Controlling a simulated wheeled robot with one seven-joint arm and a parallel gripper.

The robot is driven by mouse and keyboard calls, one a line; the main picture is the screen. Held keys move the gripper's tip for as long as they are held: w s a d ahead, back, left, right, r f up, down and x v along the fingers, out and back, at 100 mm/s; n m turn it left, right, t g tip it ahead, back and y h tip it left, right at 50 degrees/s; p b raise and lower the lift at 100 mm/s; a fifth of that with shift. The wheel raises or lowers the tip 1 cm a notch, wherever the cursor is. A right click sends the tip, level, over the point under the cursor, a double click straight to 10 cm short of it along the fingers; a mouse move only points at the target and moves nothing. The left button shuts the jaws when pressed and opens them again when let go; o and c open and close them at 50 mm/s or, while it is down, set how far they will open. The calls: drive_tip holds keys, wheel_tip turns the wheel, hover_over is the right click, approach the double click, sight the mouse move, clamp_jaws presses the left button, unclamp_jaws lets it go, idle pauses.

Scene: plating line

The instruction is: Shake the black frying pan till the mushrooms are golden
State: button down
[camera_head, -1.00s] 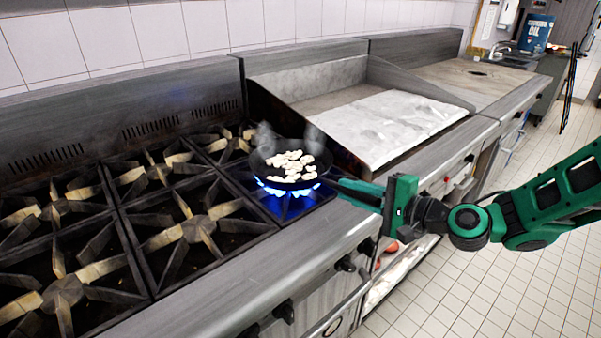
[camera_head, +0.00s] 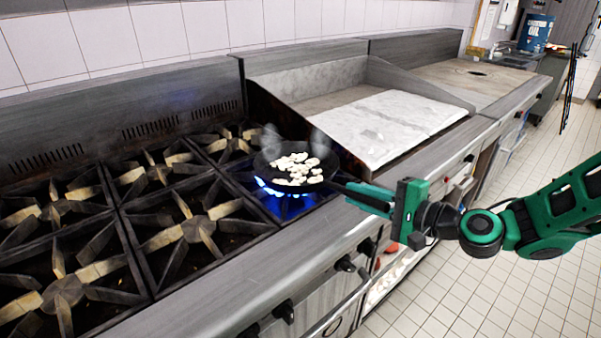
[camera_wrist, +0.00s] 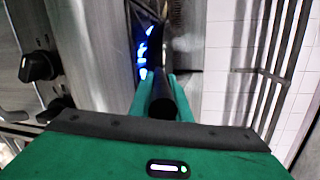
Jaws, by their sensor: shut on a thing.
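The black frying pan (camera_head: 266,164) is over a lit burner with blue flame (camera_head: 280,189) at the range's right end. Pale, cream-coloured mushroom pieces (camera_head: 297,168) lie spread in it, and faint steam rises around it. No golden colour shows on them. My gripper (camera_head: 366,195) is shut on the pan's handle, which points right over the range's front edge. In the wrist view my gripper (camera_wrist: 160,88) has the dark handle (camera_wrist: 163,100) between its green fingers. The pan's bowl is mostly hidden there.
Several unlit burner grates (camera_head: 190,228) fill the range to the left. A flat griddle (camera_head: 385,125) with raised side walls stands right of the pan. Control knobs (camera_head: 284,311) line the front. A blue oil container (camera_head: 536,32) stands far back. Tiled floor is clear at right.

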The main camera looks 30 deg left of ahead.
drive_tip(key=x, duration=0.2)
drive_tip(key=shift+a+r, duration=0.25)
drive_tip(key=shift+a, duration=0.1)
drive_tip(key=v, duration=0.4)
drive_tip(key=shift+s+d+f, duration=0.2)
drive_tip(key=shift+d+f, duration=0.1)
drive_tip(key=shift+f, duration=0.05)
drive_tip(key=x, duration=0.4)
drive_tip(key=shift+w+a+r, duration=0.2)
drive_tip(key=shift+a+r, duration=0.05)
drive_tip(key=shift+r, duration=0.15)
drive_tip(key=shift+d, duration=0.15)
idle(3.6)
